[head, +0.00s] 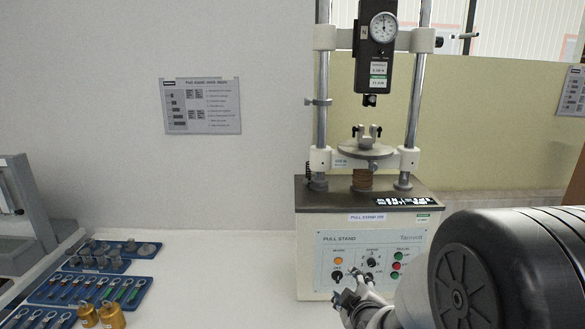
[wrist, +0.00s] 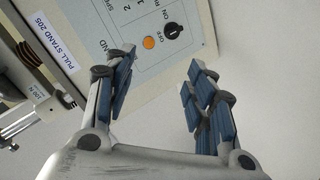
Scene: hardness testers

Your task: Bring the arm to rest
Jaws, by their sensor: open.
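My gripper (head: 352,299) is in front of the lower panel of the pull stand in the head view, with a large dark part of my arm behind it at the lower right. In the wrist view my gripper (wrist: 158,85) has its two blue-padded fingers wide apart with nothing between them. The pull stand (head: 322,262) is upright on the bench, and its panel also shows tilted in the wrist view (wrist: 125,68). I cannot tell the exact gap between my fingers and the panel.
Blue trays (head: 134,298) with small metal parts and specimens lie on the white bench (head: 215,275) at left. Two brass weights (head: 112,316) stand at the front. A grey machine (head: 35,215) is at the far left. The bench between trays and stand is clear.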

